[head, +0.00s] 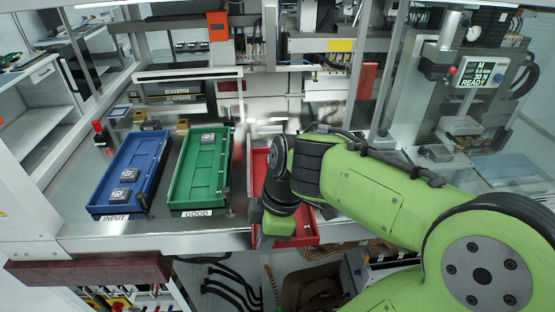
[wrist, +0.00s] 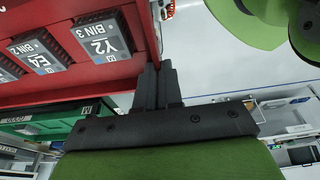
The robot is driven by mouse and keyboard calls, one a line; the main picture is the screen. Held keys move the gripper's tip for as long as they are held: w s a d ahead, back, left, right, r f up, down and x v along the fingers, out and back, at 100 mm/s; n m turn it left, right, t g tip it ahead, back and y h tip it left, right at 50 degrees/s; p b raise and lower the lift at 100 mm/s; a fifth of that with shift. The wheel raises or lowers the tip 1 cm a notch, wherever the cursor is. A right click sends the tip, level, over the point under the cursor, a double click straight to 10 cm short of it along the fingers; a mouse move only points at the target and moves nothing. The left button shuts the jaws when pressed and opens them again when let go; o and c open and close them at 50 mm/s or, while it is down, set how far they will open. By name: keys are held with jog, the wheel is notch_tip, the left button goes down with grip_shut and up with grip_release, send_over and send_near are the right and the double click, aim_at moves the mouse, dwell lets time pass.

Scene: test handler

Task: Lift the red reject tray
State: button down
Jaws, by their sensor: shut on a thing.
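The red reject tray (head: 259,168) is in the head view right of the green tray, partly hidden behind my arm. Its front end reaches past the deck's front edge in the picture. In the wrist view the red tray (wrist: 98,75) fills the upper left, with chips labelled BIN 2 (wrist: 38,54) and BIN 3 (wrist: 103,34) in it. My gripper (wrist: 155,78) is shut on the tray's wall at the tray's edge. In the head view my gripper (head: 277,212) is over the tray, its fingertips hidden. I cannot tell the tray's height above the deck.
The blue INPUT tray (head: 108,170) and green GOOD tray (head: 183,165) lie on the deck to the left, with dark chips in them. A press with a READY display (head: 487,74) stands at the right. A small red-topped post (head: 98,128) is left of the blue tray.

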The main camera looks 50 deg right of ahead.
jog(key=c, duration=1.2)
grip_release()
jog(key=p+v, duration=0.4)
jog(key=v, duration=1.1)
jog(key=shift+r, duration=0.4)
jog(key=shift+d, duration=0.1)
